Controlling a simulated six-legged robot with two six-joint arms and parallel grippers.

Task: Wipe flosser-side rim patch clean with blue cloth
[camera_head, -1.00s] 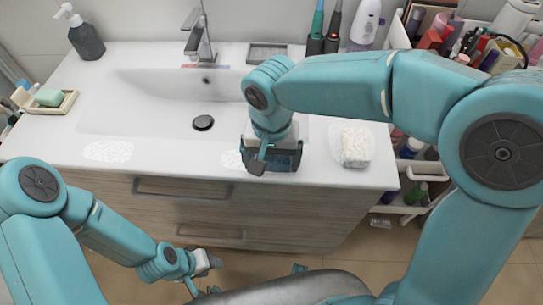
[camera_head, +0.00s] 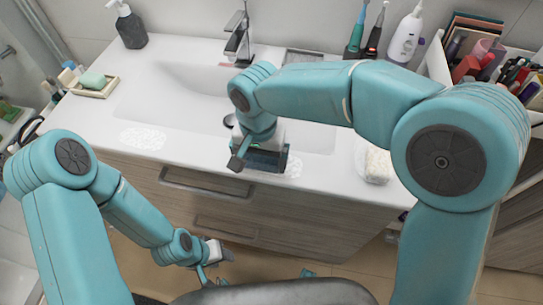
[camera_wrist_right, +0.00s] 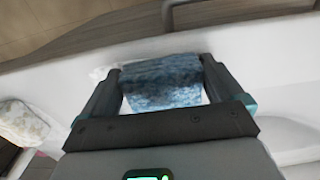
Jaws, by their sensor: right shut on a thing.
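My right gripper (camera_head: 262,158) is low over the front rim of the white sink counter (camera_head: 110,110). In the right wrist view it is shut on a blue cloth (camera_wrist_right: 162,82), which spans between the fingers close to the rim. A whitish speckled patch (camera_head: 292,168) shows on the rim just right of this gripper, partly hidden by it. Another patch (camera_head: 144,137) lies on the rim at the left.
A pale block-shaped item (camera_head: 377,166) lies on the right rim. A soap dish (camera_head: 95,88), a dark pump bottle (camera_head: 130,28), the faucet (camera_head: 238,42) and two electric toothbrushes (camera_head: 356,35) stand around the basin.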

